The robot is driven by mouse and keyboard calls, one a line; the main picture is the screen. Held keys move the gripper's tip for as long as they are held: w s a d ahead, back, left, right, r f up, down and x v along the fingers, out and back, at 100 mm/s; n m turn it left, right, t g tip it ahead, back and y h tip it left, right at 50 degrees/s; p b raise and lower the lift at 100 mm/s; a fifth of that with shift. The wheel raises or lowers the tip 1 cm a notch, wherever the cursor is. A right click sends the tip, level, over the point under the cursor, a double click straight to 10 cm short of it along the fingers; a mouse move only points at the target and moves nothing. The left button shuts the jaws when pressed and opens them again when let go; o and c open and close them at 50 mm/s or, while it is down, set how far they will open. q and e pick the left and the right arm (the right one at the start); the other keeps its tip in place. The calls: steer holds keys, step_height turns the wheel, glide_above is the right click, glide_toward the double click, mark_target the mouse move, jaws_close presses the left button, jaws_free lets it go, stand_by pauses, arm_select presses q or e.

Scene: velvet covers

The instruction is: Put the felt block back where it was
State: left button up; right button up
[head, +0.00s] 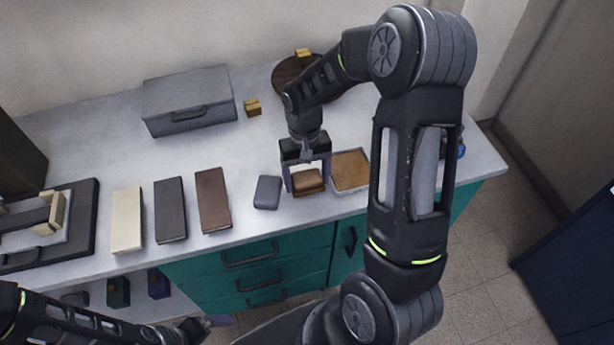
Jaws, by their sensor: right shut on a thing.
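My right gripper (307,186) points down near the table's front edge and is shut on a small brown block (308,178). A darker brown edge shows under this block; I cannot tell whether it touches the table. A rounded grey-purple block (267,192) lies on the table just left of the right gripper. I cannot tell from the surfaces which block is felt. My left gripper (212,323) is low at the bottom left, below the table's front edge, small and dark; its jaws are unclear.
A shallow tray (366,185) with a tan-brown surface is right of the gripper. Cream (127,220), dark grey (170,209) and brown (213,200) slabs lie left. A grey lidded case (188,96), a wooden cube (252,107) and a round brown board (286,76) stand behind.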

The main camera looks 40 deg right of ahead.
mark_target(305, 173)
steer(key=shift+f, duration=0.15)
steer(key=o, duration=1)
steer(key=shift+o, duration=0.2)
step_height(305, 173, up, 12)
steer(key=w+b, duration=0.1)
steer(key=shift+w+d, duration=0.2)
steer(key=shift+d, duration=0.05)
